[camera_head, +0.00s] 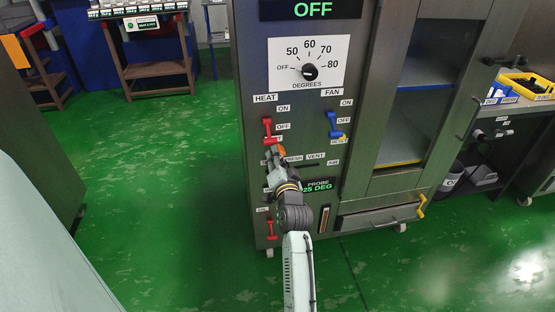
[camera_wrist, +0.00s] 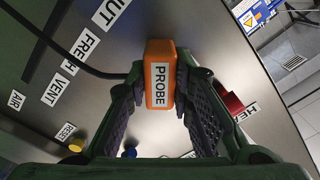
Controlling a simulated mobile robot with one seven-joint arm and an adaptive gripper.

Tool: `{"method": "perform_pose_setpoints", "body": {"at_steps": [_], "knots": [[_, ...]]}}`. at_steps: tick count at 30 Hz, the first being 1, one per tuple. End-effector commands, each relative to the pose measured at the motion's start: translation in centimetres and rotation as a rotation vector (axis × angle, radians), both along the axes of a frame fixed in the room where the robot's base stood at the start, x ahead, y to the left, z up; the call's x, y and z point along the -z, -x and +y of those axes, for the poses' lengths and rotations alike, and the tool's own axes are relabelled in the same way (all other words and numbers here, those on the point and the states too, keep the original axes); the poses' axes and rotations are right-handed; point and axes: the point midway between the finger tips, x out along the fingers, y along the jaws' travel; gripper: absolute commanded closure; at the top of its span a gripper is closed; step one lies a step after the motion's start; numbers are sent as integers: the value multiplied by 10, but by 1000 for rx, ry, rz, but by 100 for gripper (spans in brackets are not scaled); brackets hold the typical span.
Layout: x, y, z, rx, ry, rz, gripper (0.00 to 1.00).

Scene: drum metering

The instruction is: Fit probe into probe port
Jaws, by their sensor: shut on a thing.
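The probe (camera_wrist: 160,75) is an orange block with a white PROBE label, upright between the two dark ridged pads of my gripper (camera_wrist: 158,92) in the wrist view. My gripper is shut on it. In the head view my gripper (camera_head: 276,160) is in front of the left part of the cabinet panel, and only a bit of orange of the probe (camera_head: 282,150) shows. The probe's far end is hidden, so I cannot tell whether it touches the panel. I cannot make out the probe port in either view. A PROBE display (camera_head: 318,186) reads 25 DEG.
A red HEAT lever (camera_head: 268,129) and a blue FAN lever (camera_head: 333,124) stick out near my gripper. A red lever (camera_head: 271,229) is lower left. A black cable (camera_wrist: 55,48) crosses the panel in the wrist view. Green floor (camera_head: 165,170) left of the cabinet is clear.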

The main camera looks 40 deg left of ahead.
Motion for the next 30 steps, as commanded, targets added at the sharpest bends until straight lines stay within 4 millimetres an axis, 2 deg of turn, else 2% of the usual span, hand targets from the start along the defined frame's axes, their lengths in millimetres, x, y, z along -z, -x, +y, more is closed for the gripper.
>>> {"method": "perform_pose_setpoints", "body": {"at_steps": [1, 2, 12, 23, 30], "knots": [[-1, -1, 1, 0, 0, -2, 100], [-1, -1, 1, 0, -1, -1, 78], [0, -1, 1, -1, -1, 0, 55], [1, 2, -3, 1, 0, 1, 55], [2, 28, -34, 2, 0, 3, 55]]}}
